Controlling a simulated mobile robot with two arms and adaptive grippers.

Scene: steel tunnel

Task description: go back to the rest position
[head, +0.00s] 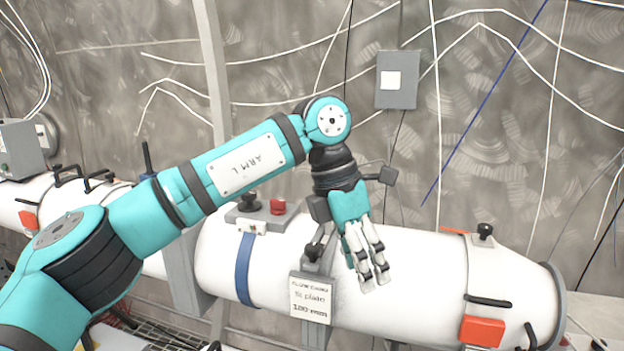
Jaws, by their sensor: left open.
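My left gripper (374,283) is at the end of the teal left arm, which comes in from the left and bends down at the wrist. Its fingers point down in front of the white horizontal pipe (420,255). The gripper is open, and I see nothing between the fingers. Whether the fingertips touch the pipe cannot be told from this view. A label plate (311,297) reading "100 mm" is just left of the fingers. My right gripper is not in view.
A box with a red button (278,206) and a black knob sits on the pipe, left of the gripper. A blue band (245,269) circles the pipe. A red block (482,331) is at the lower right. A grey wall box (397,79) and loose cables are on the wall behind.

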